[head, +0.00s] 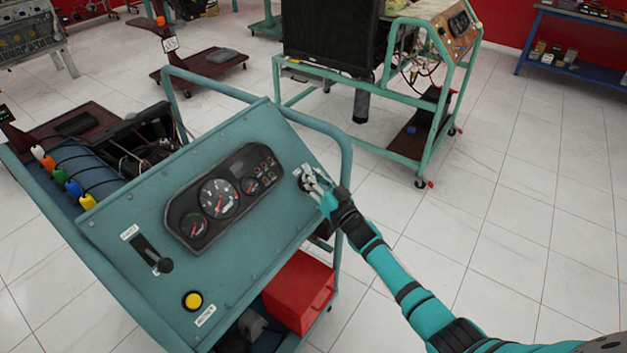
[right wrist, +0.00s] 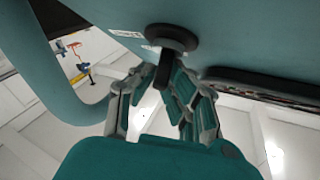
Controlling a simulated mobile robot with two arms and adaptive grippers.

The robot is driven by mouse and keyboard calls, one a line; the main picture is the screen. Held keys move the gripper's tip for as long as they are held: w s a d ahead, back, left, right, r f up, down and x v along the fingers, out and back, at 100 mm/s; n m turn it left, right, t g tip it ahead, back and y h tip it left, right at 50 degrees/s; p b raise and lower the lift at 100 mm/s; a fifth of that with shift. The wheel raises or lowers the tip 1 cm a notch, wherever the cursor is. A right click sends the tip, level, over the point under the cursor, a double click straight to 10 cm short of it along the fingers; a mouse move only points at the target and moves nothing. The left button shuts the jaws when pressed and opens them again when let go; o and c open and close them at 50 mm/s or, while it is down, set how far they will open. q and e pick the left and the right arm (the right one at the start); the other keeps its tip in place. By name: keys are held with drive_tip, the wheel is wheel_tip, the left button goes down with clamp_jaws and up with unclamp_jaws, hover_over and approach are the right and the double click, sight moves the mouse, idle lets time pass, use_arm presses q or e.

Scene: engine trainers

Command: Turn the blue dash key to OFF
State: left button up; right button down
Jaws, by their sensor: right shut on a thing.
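The blue dash is a sloping teal panel (head: 140,215) with a gauge cluster on it. Its key (right wrist: 165,74) is a dark tab standing out from a round black switch (right wrist: 172,38) at the panel's upper right corner. My right gripper (head: 312,182) is at that corner and covers most of the switch in the head view. In the right wrist view its fingers (right wrist: 166,84) are closed around the key, one on each side. Which position the key points to cannot be read. My left gripper is not in view.
A teal tube rail (head: 346,165) runs close beside the key corner. The panel also bears a black lever (head: 165,265) and a yellow button (head: 193,301). A red box (head: 300,290) sits below. Another engine stand (head: 440,130) is behind; the floor at right is clear.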

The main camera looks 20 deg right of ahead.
drive_tip(key=n+y, duration=0.1)
drive_tip(key=f+n+y+b, duration=0.1)
drive_tip(key=n+g+y+b, duration=0.1)
drive_tip(key=shift+s+d+f+n, duration=0.1)
drive_tip(key=shift+s+f+n, duration=0.05)
drive_tip(key=shift+f+n, duration=0.15)
drive_tip(key=shift+r+n+g+y+b, duration=0.2)
drive_tip(key=shift+n+g+y+b, duration=0.9)
drive_tip(key=shift+n+y+b, duration=0.8)
drive_tip(key=shift+p, duration=0.3)
drive_tip(key=c, duration=1.4)
unclamp_jaws()
drive_tip(key=shift+s+r, duration=0.1)
drive_tip(key=shift+s, duration=0.05)
drive_tip(key=shift+o, duration=0.2)
drive_tip(key=shift+w+r, duration=0.1)
drive_tip(key=shift+w, duration=0.1)
drive_tip(key=shift+s+d, duration=0.2)
drive_tip(key=shift+s, duration=0.2)
drive_tip(key=v, duration=1.1)
